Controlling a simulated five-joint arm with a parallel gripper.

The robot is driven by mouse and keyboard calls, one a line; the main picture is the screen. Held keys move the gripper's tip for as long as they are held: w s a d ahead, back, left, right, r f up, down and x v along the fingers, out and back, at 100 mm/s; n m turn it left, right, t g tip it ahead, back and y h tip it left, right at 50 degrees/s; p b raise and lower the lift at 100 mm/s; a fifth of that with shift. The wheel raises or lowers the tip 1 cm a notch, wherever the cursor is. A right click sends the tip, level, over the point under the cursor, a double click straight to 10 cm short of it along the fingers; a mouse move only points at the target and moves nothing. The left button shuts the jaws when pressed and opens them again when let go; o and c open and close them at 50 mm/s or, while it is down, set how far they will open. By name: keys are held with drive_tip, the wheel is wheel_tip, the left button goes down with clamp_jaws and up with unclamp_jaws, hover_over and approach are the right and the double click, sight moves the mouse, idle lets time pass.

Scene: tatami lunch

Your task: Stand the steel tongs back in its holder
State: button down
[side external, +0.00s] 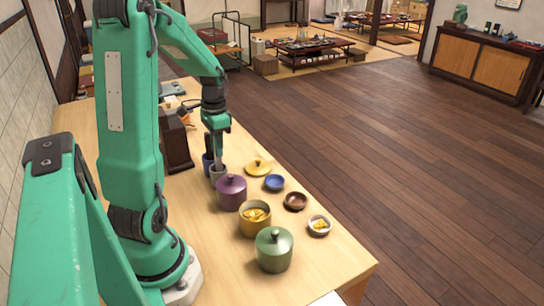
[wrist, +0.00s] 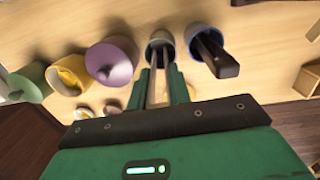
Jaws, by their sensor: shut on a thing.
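My gripper (side external: 217,133) is above the cups beside the dark wooden box. In the wrist view its green fingers (wrist: 158,72) are shut on the steel tongs (wrist: 157,85), which point down. The tongs (side external: 218,153) look nearly upright in the side view. Their lower end reaches the mouth of a grey cup-shaped holder (wrist: 160,38), and seems to be inside it; how deep is hidden. The grey holder (side external: 217,173) stands upright on the table. Next to it is a blue cup (wrist: 193,31) holding a dark-handled utensil (wrist: 217,55).
A purple lidded pot (side external: 231,192) stands close to the grey holder. A yellow pot (side external: 254,218), a green lidded pot (side external: 274,250), a yellow lid (side external: 258,168) and small bowls (side external: 295,201) are nearby. A dark wooden box (side external: 176,147) stands behind.

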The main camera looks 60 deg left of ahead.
drive_tip(key=shift+f, duration=1.3)
drive_tip(key=shift+f, duration=0.55)
drive_tip(key=c, duration=0.6)
unclamp_jaws()
drive_tip(key=shift+c, duration=0.2)
drive_tip(key=shift+r, duration=0.15)
drive_tip(key=shift+r, duration=3.4)
